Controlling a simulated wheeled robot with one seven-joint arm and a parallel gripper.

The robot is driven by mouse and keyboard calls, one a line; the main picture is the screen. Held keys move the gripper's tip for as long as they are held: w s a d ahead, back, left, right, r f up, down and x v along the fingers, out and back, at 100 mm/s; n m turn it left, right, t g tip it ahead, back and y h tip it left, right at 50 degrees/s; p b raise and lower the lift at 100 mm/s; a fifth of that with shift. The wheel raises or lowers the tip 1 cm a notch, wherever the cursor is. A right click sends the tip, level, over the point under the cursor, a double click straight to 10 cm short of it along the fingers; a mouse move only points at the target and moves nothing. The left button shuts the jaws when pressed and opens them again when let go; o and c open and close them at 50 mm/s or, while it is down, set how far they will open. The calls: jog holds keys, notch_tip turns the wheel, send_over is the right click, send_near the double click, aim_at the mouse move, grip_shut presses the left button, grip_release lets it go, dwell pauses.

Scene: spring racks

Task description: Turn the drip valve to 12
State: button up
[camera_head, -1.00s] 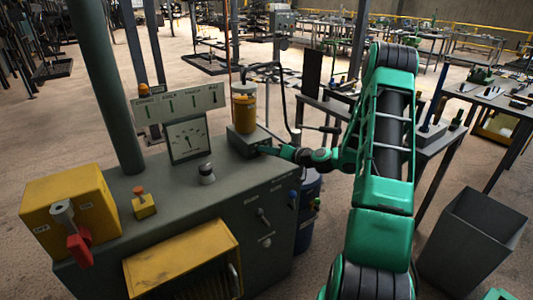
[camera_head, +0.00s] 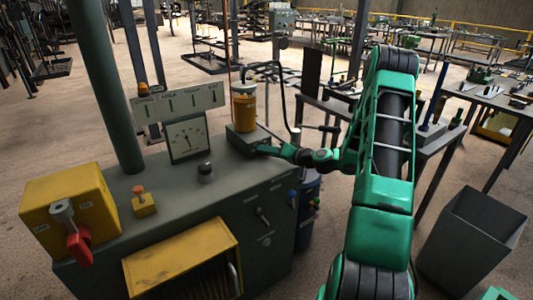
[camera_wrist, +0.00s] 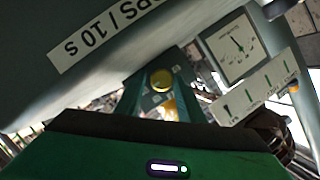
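The drip valve appears as a round yellow knob (camera_wrist: 162,80) in the middle of the wrist view, with small marks around it too small to read. My gripper (camera_wrist: 163,92) has its two green fingers on either side of the knob; whether they touch it is unclear. In the head view my gripper (camera_head: 266,149) is at the right side of the small grey box (camera_head: 240,142) under the amber jar (camera_head: 244,110), and the knob is hidden there. A label ending in "OPS / 10 S" (camera_wrist: 105,32) shows in the wrist view.
A dial gauge (camera_head: 188,138) and a labelled plate (camera_head: 178,103) stand behind the bench top (camera_head: 165,185). A black knob (camera_head: 205,172), an orange-topped button (camera_head: 140,200) and a yellow box with a red lever (camera_head: 70,210) are on the bench. A grey bin (camera_head: 470,245) stands at right.

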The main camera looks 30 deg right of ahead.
jog(key=v, duration=1)
jog(key=shift+s+d, duration=0.15)
jog(key=shift+s, duration=0.1)
jog(key=shift+r, duration=0.1)
